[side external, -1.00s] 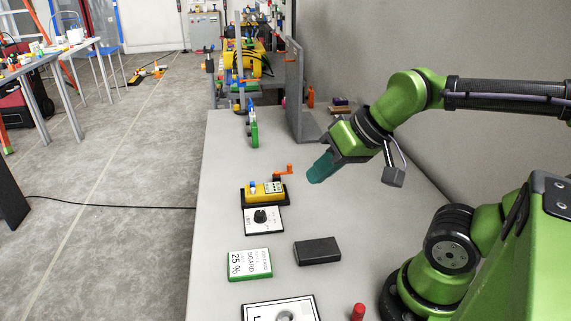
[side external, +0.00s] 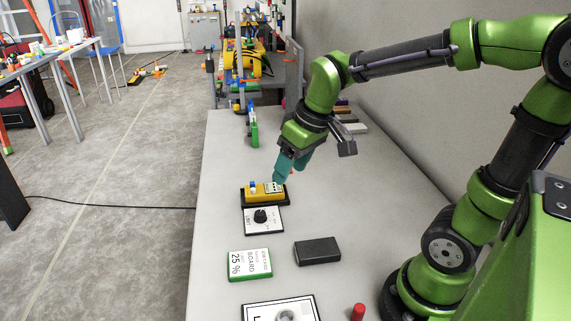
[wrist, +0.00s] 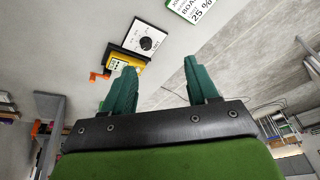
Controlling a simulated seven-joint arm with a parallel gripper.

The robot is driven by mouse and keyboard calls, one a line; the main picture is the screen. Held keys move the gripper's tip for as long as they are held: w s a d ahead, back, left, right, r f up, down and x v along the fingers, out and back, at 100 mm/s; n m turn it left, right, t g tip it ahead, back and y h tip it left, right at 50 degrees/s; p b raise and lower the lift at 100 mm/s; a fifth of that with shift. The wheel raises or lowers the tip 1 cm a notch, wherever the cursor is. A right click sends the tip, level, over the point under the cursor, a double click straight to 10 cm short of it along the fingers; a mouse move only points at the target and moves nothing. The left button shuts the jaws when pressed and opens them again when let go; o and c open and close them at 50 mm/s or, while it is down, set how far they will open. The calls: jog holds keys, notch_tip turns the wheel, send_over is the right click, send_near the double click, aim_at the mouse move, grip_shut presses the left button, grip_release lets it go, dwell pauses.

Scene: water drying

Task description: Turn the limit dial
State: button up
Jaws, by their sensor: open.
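The limit dial is a black knob (side external: 260,216) on a white square plate (side external: 249,229), lying on the grey table. It also shows in the wrist view as a black knob (wrist: 146,44) on its white plate, beyond my fingertips and left of centre. A yellow device (side external: 262,192) on a black base adjoins the plate's far side. My gripper (side external: 289,176) has teal fingers pointing down, just behind and right of the yellow device. In the wrist view my gripper (wrist: 161,75) is open with nothing between the fingers. It is apart from the knob.
A green-edged card reading 25% (side external: 250,264) and a black box (side external: 317,251) lie nearer the camera. A white plate (side external: 279,310) and a red peg (side external: 358,312) are at the front. An orange crank (wrist: 97,76) sticks out beside the yellow device.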

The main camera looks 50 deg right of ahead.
aim_at(260, 213)
jog(key=w+d+f+n+g, duration=0.2)
jog(key=w+n, duration=0.4)
jog(key=n, duration=0.4)
jog(key=w+d+f+n+g, duration=0.2)
jog(key=w+n, duration=0.4)
jog(key=n, duration=0.4)
jog(key=shift+h, duration=0.4)
jog(key=f, duration=1.6)
jog(key=shift+w+a, duration=0.15)
jog(key=shift+a, duration=0.15)
jog(key=shift+c, duration=0.2)
jog(key=c, duration=1)
